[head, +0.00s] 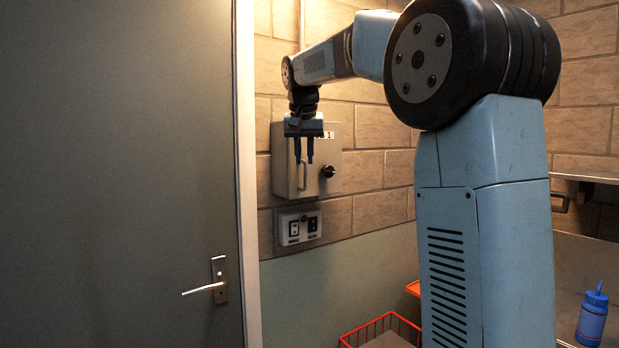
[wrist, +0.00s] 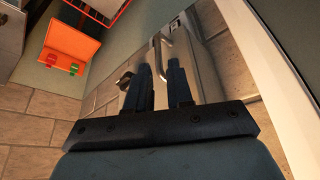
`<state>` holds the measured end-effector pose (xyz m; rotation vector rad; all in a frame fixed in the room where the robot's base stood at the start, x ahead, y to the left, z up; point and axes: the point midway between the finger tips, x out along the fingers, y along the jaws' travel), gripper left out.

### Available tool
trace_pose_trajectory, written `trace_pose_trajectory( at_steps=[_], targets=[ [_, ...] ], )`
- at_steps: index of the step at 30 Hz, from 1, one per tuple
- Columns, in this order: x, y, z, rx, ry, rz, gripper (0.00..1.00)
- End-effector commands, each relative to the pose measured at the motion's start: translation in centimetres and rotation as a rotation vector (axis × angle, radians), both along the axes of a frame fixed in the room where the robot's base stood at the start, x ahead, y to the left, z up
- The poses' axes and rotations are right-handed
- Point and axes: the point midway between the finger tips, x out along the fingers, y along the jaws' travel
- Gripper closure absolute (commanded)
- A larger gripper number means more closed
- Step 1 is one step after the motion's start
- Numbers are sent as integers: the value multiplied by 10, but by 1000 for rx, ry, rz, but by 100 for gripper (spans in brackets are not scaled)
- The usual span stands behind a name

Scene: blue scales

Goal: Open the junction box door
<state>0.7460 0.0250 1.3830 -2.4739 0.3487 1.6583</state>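The grey junction box (head: 318,185) is on the brick wall, its door shut. Its door has a vertical bar handle (head: 302,178) towards the left and a black round knob (head: 328,171) at the right. My gripper (head: 304,161) is in front of the door's upper part, pointing down. Its two fingers are apart with nothing between them. In the wrist view, the fingertips (wrist: 158,68) are near the bar handle (wrist: 157,45), and the knob (wrist: 125,80) is beside one finger. I cannot tell whether a finger touches the handle.
A switch panel (head: 299,228) is below the box. A large grey door (head: 120,150) with a lever handle (head: 207,288) stands at the left. A red wire basket (head: 385,328) is low down. A blue bottle (head: 592,316) stands at the far right.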

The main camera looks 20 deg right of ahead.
Motion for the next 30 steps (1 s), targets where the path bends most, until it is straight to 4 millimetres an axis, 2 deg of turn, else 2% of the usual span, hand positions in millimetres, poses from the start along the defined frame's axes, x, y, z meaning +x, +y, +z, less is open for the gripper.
trace_pose_trajectory(
  at_steps=[6,12,25,30],
  targets=[
    [13,-4,-35,0,1,0,79],
    [22,-7,-56,0,1,0,79],
    [25,-7,-64,0,-1,1,79],
    [25,-7,-64,0,-1,1,94]
  ],
)
